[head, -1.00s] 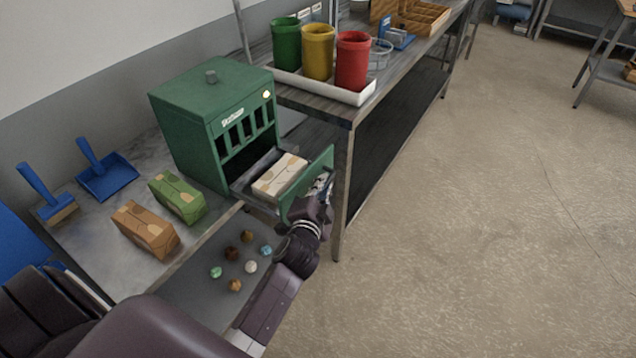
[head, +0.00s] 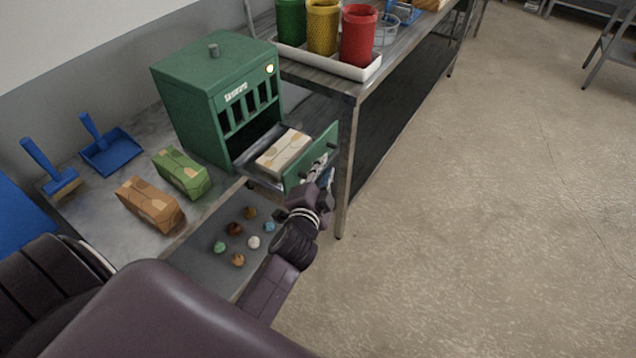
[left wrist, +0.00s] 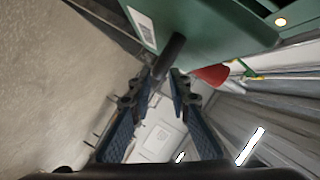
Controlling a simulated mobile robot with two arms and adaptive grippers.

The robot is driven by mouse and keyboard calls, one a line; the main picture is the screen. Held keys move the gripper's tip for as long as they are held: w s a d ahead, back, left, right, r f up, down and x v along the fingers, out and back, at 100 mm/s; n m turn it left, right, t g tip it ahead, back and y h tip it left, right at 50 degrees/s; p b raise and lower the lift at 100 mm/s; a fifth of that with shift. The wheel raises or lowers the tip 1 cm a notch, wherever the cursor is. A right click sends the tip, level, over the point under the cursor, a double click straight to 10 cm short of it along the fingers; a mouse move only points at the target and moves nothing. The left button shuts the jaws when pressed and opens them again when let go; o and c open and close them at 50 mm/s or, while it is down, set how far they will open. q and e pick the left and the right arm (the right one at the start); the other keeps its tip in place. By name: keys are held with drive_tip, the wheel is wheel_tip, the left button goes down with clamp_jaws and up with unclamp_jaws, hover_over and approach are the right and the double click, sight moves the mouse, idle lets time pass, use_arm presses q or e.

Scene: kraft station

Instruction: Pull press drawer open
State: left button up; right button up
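The green press (head: 215,95) stands on the bench. Its drawer (head: 315,158) is pulled well out at the front, with a cream patterned block (head: 283,152) lying in it. Two dark handle posts (head: 304,176) show on the drawer front. My left gripper (head: 322,182) is just in front of and below the drawer front. In the left wrist view, the fingers (left wrist: 160,88) are apart with nothing clamped between them. A dark post of the handle (left wrist: 170,55) shows just beyond the fingertips; I cannot tell whether they touch. My right gripper is not in view.
Green (head: 181,174) and brown (head: 150,205) packages lie left of the press, near a blue dustpan (head: 110,152) and brush (head: 50,168). Several small balls lie on a grey surface (head: 205,262) below the drawer. A table leg (head: 347,185) stands close right of the gripper.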

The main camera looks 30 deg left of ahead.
use_arm(q)
drive_tip(key=v, duration=0.8)
drive_tip(key=shift+s+f, duration=0.1)
drive_tip(key=s+d+f+n+g+h, duration=0.1)
drive_tip(key=s+d+f+g, duration=0.15)
drive_tip(key=f, duration=0.85)
drive_tip(key=s+d+f+g+h, duration=0.2)
drive_tip(key=s+f, duration=0.2)
drive_tip(key=f, duration=0.6)
drive_tip(key=s+d+f+n+g+h, duration=0.1)
drive_tip(key=s+d+f+g, duration=0.15)
drive_tip(key=f, duration=0.85)
drive_tip(key=s+f+n+g, duration=0.1)
drive_tip(key=s+f+g, duration=0.2)
drive_tip(key=s+f, duration=1.05)
drive_tip(key=s+a+f+n+g, duration=0.1)
drive_tip(key=s+a+f+g, duration=0.1)
drive_tip(key=s, duration=0.7)
drive_tip(key=s+a+f+n+g, duration=0.1)
drive_tip(key=s+f, duration=0.4)
drive_tip(key=s, duration=0.5)
drive_tip(key=shift+a+f+n+g, duration=0.25)
drive_tip(key=shift+a+n+g, duration=0.25)
drive_tip(key=shift+a, duration=0.45)
